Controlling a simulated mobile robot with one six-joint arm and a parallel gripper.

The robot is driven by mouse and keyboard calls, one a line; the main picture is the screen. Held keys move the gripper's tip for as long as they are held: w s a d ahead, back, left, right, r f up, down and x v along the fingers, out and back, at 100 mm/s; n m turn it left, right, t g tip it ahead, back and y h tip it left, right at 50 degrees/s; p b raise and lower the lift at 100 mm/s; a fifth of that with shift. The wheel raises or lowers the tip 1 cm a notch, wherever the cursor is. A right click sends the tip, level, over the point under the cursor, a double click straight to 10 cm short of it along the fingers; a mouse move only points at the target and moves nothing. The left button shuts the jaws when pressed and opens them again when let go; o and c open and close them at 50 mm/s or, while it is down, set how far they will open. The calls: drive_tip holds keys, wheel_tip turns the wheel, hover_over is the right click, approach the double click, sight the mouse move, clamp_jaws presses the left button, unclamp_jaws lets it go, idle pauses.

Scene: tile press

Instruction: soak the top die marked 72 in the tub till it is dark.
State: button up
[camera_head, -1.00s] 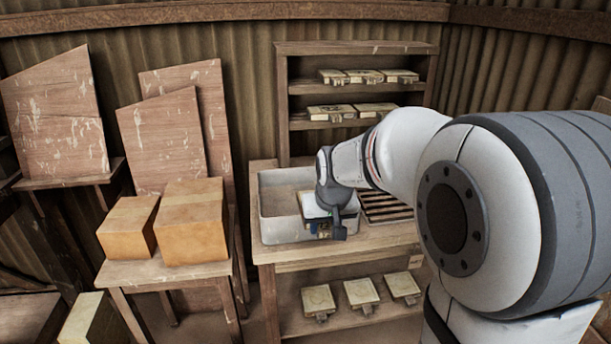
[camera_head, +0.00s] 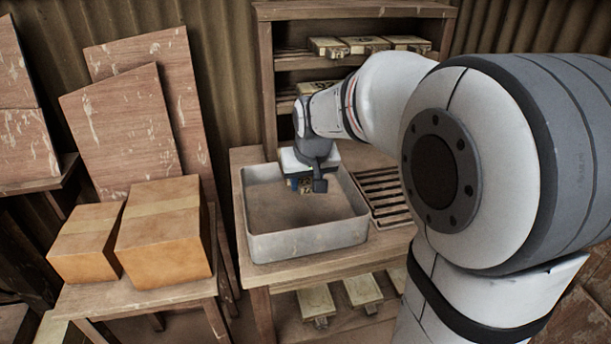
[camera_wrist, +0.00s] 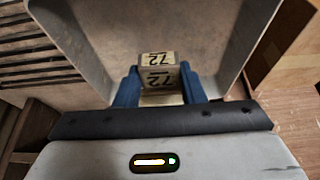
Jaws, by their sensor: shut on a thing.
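The die marked 72 (camera_wrist: 158,72) is pale tan, with dark figures on two faces in the wrist view. My gripper (camera_wrist: 157,88) is shut on it, with a blue finger at each side. In the head view my gripper (camera_head: 303,186) hangs over the back part of the grey tub (camera_head: 308,242), and the die is mostly hidden there. The tub has a brown, murky inside. I cannot tell whether the die touches what is in the tub. The die's visible faces look light, not dark.
A slatted rack (camera_head: 383,193) stands right of the tub on the wooden bench (camera_head: 262,272). Shelves (camera_head: 265,70) behind hold several pale dies; more lie below the bench. Cardboard boxes (camera_head: 165,235) sit on a stand at left.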

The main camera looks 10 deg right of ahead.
drive_tip(key=shift+f+b, duration=4.8)
drive_tip(key=shift+f, duration=1.75)
idle(1.5)
